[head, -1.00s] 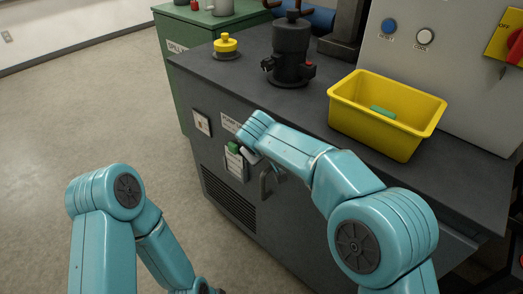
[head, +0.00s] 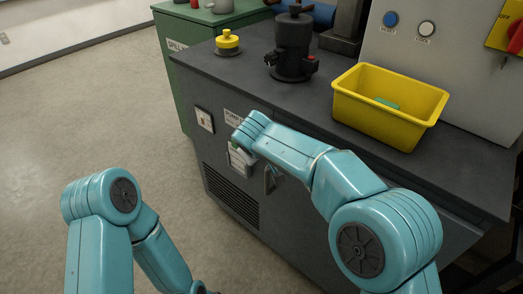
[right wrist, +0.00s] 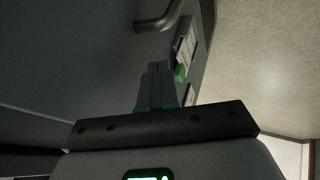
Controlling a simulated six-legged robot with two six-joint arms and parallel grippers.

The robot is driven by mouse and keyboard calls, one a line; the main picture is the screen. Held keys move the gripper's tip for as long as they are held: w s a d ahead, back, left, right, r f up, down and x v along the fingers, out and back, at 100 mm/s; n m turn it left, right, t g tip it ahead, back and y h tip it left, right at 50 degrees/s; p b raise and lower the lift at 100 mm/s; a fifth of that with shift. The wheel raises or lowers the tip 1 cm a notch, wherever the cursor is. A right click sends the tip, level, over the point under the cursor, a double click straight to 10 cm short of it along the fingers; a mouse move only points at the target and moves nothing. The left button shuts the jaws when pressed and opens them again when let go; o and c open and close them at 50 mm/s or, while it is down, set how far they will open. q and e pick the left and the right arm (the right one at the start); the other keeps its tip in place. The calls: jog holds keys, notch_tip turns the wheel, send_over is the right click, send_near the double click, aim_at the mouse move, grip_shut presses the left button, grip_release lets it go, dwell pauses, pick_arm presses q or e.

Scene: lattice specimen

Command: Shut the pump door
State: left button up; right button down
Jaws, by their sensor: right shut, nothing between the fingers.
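The pump door is the dark grey front (head: 228,194) of the cabinet, under a label (head: 232,117) whose readable word looks like PUMP. It has a bar handle (head: 270,179), partly behind my right arm. The dark panel (right wrist: 70,60) and bar handle (right wrist: 162,22) also show in the right wrist view. I cannot tell whether the door sits flush. My right gripper (right wrist: 157,66) is shut and empty, close to the panel, below the handle in that picture and beside a green piece (right wrist: 180,73). In the head view my right wrist hides its fingers. My left gripper is out of view.
On the cabinet top (head: 225,71) stand a yellow bin (head: 385,125) with a green item, a dark pump-like body (head: 293,50) and a yellow-topped knob (head: 227,42). A green cabinet (head: 180,75) stands behind. Open floor (head: 80,125) lies to the left.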

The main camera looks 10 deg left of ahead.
jog(key=p+v, duration=0.1)
jog(key=v, duration=1)
jog(key=s+d+f+m+g+y, duration=0.1)
jog(key=s+d+f+g, duration=0.15)
jog(key=f, duration=0.55)
jog(key=s+d+f+m+g, duration=0.1)
jog(key=s+d+f, duration=0.15)
jog(key=f, duration=0.65)
jog(key=s+d+f+m+g+y, duration=0.1)
jog(key=s+d+f+g, duration=0.15)
jog(key=f, duration=0.55)
jog(key=s+d+f+m+g+y, duration=0.1)
jog(key=s+d+f+m, duration=0.5)
jog(key=s, duration=0.5)
jog(key=s+d+f+m+y, duration=0.1)
jog(key=s+d+f+m, duration=0.2)
jog(key=s+d+f, duration=0.6)
pick_arm(q)
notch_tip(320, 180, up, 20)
jog(key=p, duration=1.8)
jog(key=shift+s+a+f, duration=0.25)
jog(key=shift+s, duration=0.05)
pick_arm(e)
jog(key=a+r, duration=0.2)
jog(key=r, duration=0.8)
jog(key=a+r, duration=0.1)
jog(key=r, duration=0.9)
jog(key=shift+s+a, duration=0.2)
jog(key=shift+a, duration=0.2)
